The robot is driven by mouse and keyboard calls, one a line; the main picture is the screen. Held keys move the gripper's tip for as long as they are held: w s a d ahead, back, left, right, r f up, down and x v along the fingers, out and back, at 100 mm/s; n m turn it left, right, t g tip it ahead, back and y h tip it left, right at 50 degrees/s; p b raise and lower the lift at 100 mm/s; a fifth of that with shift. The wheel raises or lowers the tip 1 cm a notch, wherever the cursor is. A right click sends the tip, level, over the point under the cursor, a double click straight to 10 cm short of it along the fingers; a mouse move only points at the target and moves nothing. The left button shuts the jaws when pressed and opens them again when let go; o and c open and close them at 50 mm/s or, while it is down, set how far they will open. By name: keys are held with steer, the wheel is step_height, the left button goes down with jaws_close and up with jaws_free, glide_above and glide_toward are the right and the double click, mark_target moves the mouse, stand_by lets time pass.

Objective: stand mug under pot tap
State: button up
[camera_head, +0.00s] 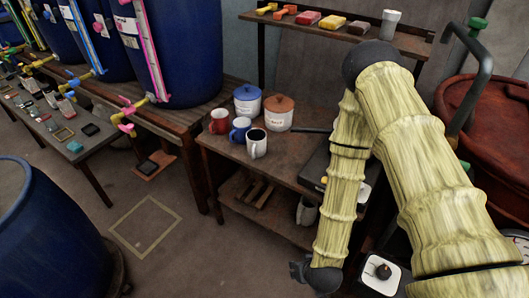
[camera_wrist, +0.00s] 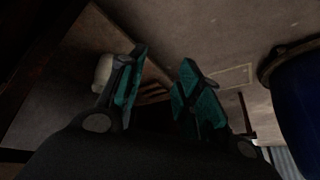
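Three mugs stand upright on the wooden table: a red mug (camera_head: 219,122), a blue mug (camera_head: 240,130) and a pale mug with a dark inside (camera_head: 257,146). A big red-brown vessel (camera_head: 490,130) stands at the right, partly hidden by my arm; a curved grey pipe with a green knob (camera_head: 480,50) rises beside it. I cannot tell which tap is the pot's. My gripper (camera_head: 301,272) hangs low in front of the table, well below the mugs. In the wrist view my gripper (camera_wrist: 163,62) has its teal fingers apart with nothing between them.
Blue-lidded (camera_head: 248,101) and brown-lidded (camera_head: 279,113) jars stand behind the mugs. A pale vessel (camera_head: 306,210) and slatted wood (camera_head: 254,190) are on the lower shelf. Blue vats (camera_head: 185,50) with coloured taps stand left. A marked square (camera_head: 146,226) lies on open floor.

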steer(key=w+a+r+t+b, duration=0.25)
steer(key=w+a+t, duration=0.35)
steer(key=w, duration=0.6)
steer(key=m+t+h+b, duration=0.1)
steer(key=t+h+b, duration=0.1)
steer(key=t+b, duration=0.45)
glide_toward(253, 153)
steer(key=w, duration=0.4)
steer(key=shift+w+r+p, duration=0.1)
steer(key=shift+w+p, duration=0.15)
steer(key=shift+p, duration=0.15)
steer(key=shift+w+d+f, duration=0.1)
steer(key=shift+w+f, duration=0.05)
steer(key=shift+w, duration=1.35)
steer(key=shift+w+f, duration=0.15)
steer(key=shift+w, duration=1.35)
jaws_close()
